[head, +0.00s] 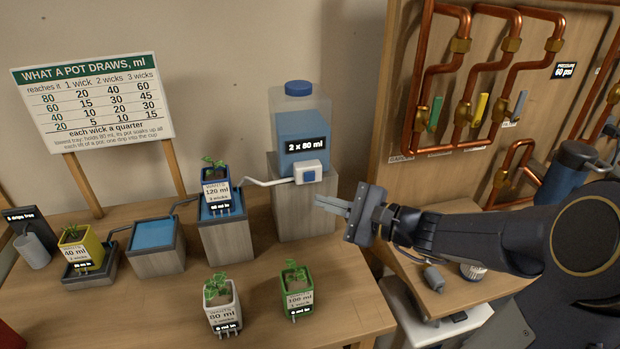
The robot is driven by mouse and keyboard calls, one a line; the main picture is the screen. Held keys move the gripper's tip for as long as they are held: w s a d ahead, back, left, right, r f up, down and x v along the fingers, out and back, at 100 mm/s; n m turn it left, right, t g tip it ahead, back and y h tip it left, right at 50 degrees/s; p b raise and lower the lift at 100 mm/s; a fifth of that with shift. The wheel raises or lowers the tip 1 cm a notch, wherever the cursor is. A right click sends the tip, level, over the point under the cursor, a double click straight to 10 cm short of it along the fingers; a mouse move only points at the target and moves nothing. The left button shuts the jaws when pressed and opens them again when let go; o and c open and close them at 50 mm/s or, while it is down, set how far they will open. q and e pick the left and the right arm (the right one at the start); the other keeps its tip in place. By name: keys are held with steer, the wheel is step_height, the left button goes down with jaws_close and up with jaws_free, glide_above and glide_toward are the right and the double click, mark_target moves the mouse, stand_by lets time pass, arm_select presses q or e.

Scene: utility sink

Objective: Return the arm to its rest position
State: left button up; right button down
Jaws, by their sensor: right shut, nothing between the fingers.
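My right arm (490,238) comes in from the right edge. Its gripper (322,203) is shut and empty, with the fingers pointing left. In the picture it lies over the right side of the wooden block under the water tank (300,125), just below and right of the white dispenser box (309,172). I cannot tell whether it touches the block. My left gripper is not in view.
A blue pot (215,190) stands on a block tray. A yellow pot (80,247) sits in a left tray. A white pot (221,302) and a green pot (297,288) stand at the table front. A copper-pipe board (450,100) stands right.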

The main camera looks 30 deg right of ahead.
stand_by(0.7)
steer(key=s+a+f+n+g+y, duration=0.1)
steer(key=s+a+f+n+g, duration=0.1)
steer(key=s+a+n+g, duration=0.7)
steer(key=s+d+f+n+h, duration=0.1)
steer(key=s+f+n+h, duration=0.5)
steer(key=s+n, duration=0.3)
steer(key=shift+s, duration=0.9)
